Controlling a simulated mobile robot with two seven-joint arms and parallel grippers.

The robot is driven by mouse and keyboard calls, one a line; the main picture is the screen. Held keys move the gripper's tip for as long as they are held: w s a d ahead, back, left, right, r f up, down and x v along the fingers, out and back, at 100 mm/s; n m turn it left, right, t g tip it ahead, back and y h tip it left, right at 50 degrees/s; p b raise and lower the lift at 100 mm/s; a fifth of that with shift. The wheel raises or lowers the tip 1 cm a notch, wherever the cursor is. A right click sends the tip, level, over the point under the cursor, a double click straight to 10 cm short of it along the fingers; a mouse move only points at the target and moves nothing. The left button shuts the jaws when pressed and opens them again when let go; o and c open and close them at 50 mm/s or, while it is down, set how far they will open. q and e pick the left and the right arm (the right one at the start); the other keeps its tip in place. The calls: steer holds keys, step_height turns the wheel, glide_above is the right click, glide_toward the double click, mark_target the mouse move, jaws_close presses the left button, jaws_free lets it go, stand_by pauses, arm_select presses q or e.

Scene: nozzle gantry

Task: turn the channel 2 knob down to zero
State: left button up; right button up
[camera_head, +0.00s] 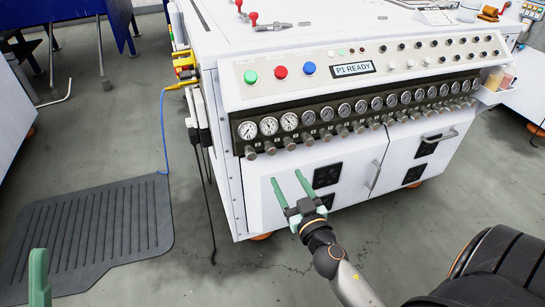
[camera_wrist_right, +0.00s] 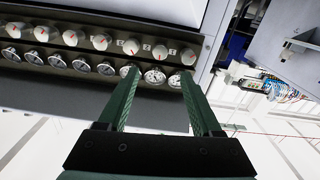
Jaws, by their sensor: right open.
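A row of round gauges runs along the dark strip of the white console, with a small knob below each in the head view. Counting from the left end, the second knob (camera_head: 270,147) sits under the second gauge (camera_head: 269,126); I take it as channel 2, though its label is too small to read there. In the right wrist view, the second knob from the right (camera_wrist_right: 160,52) appears to be the same one. My right gripper (camera_head: 290,181) is open and empty, its green fingers in front of the panel below the knobs. My left gripper (camera_head: 39,277) shows only one green finger.
Green (camera_head: 250,76), red (camera_head: 281,71) and blue (camera_head: 309,68) buttons and a display reading "P1 READY" (camera_head: 353,69) sit above the gauges. Neighbouring knobs are close on both sides. A door handle (camera_head: 374,174) sticks out to the right. A black mat (camera_head: 88,232) lies left.

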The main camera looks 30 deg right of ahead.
mark_target(272, 152)
steer(key=p+x, duration=0.1)
steer(key=x, duration=1)
steer(key=shift+w+r, duration=0.1)
jaws_close()
stand_by(0.3)
